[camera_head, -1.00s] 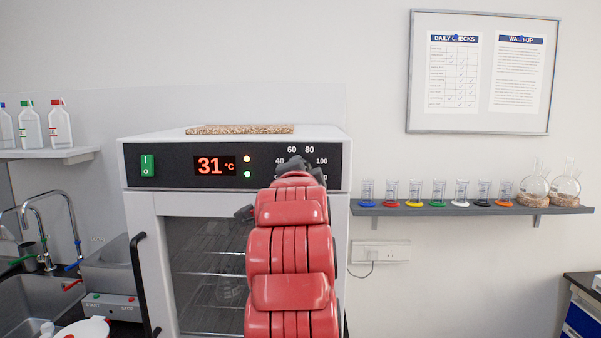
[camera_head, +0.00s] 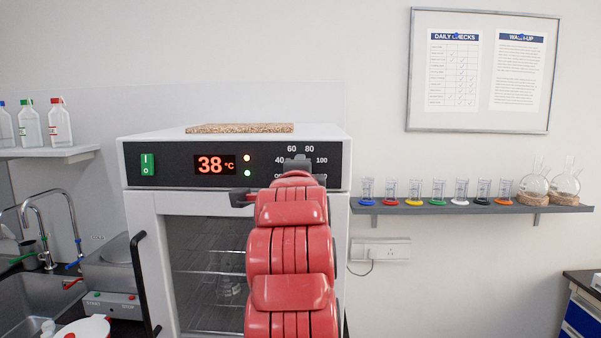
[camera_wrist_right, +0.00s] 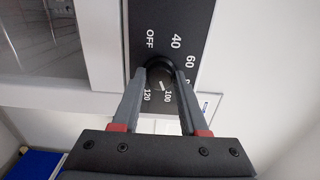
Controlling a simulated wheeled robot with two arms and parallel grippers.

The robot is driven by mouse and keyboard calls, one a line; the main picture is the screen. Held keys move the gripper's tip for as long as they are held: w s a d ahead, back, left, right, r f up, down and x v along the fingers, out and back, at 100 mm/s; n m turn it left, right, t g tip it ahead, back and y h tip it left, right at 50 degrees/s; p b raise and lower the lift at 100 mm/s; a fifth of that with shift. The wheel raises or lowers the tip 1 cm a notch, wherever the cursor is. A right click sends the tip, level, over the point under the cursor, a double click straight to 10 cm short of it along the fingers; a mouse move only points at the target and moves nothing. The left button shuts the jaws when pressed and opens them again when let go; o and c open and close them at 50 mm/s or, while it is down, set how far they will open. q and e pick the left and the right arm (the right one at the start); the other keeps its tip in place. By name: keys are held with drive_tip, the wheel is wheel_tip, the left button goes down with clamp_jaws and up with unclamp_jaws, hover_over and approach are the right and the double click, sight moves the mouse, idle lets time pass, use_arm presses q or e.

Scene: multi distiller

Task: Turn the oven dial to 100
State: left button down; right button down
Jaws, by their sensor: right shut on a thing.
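The oven (camera_head: 235,205) is white with a black panel and a red display reading 38 °C. Its round black dial (camera_wrist_right: 160,76) sits between my right gripper's fingers in the right wrist view, with a short white mark on it close to the printed 100. The scale shows OFF, 40, 60, 100 and 120; the 80 is covered by a finger there but shows in the head view. My right gripper (camera_wrist_right: 158,80) is shut on the dial, and it is at the panel in the head view (camera_head: 297,163), where my red arm hides the dial. My left gripper is not in view.
A black door handle (camera_head: 140,285) stands out at the oven's left. A cork board (camera_head: 240,128) lies on top. A wall shelf (camera_head: 470,208) with glassware is to the right. A sink (camera_head: 30,300) and hotplate (camera_head: 110,280) are at left.

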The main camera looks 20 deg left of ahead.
drive_tip(key=shift+d+r, duration=0.1)
drive_tip(key=shift+r, duration=0.25)
drive_tip(key=c, duration=0.8)
unclamp_jaws()
drive_tip(key=o, duration=0.4)
drive_tip(key=shift+w+f, duration=0.15)
drive_tip(key=shift+f, duration=0.1)
drive_tip(key=shift+c, duration=0.2)
drive_tip(key=b+v, duration=0.3)
drive_tip(key=v, duration=1.4)
drive_tip(key=shift+s, duration=0.25)
